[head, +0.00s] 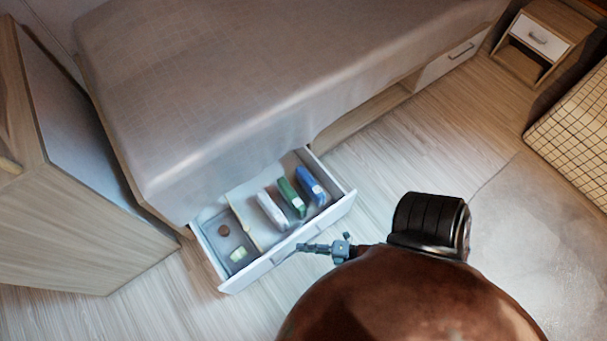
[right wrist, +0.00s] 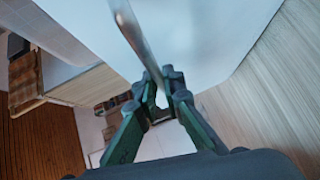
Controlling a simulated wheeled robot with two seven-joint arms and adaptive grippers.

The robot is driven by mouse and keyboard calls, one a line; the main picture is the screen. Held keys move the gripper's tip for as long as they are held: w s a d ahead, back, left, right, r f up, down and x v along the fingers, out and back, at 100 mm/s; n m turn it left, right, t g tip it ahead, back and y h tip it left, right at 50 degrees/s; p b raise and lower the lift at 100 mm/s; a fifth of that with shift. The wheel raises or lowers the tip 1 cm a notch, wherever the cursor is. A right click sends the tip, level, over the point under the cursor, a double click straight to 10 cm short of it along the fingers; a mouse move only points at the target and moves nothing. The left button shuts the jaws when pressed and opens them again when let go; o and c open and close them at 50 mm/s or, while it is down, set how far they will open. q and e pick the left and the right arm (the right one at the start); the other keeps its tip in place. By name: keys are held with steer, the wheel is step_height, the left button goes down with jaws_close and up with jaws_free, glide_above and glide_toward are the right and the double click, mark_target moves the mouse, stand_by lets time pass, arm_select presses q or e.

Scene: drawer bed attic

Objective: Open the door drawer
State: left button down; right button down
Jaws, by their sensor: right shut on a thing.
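The drawer (head: 288,262) under the bed stands pulled out, its inside open to view in the head view. Its white front also fills the top of the right wrist view (right wrist: 215,45). A metal bar handle (right wrist: 133,35) runs along that front. My right gripper (head: 306,248) is at the drawer front in the head view. In the right wrist view its fingers (right wrist: 160,92) are closed around the end of the handle. The handle is hard to make out in the head view. My left gripper is not in view.
Inside the drawer lie a white item (head: 271,211), a green item (head: 292,197), a blue item (head: 311,186), and a tray with a round brown thing (head: 223,230). The bed (head: 250,90) is above. A wooden cabinet (head: 80,230) stands left. Floor (head: 390,150) is clear to the right.

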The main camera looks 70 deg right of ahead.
steer(key=c, duration=2)
jaws_free()
steer(key=shift+c, duration=0.2)
steer(key=shift+s, duration=0.15)
steer(key=v, duration=1.1)
steer(key=shift+s, duration=0.35)
steer(key=shift+d+r, duration=0.1)
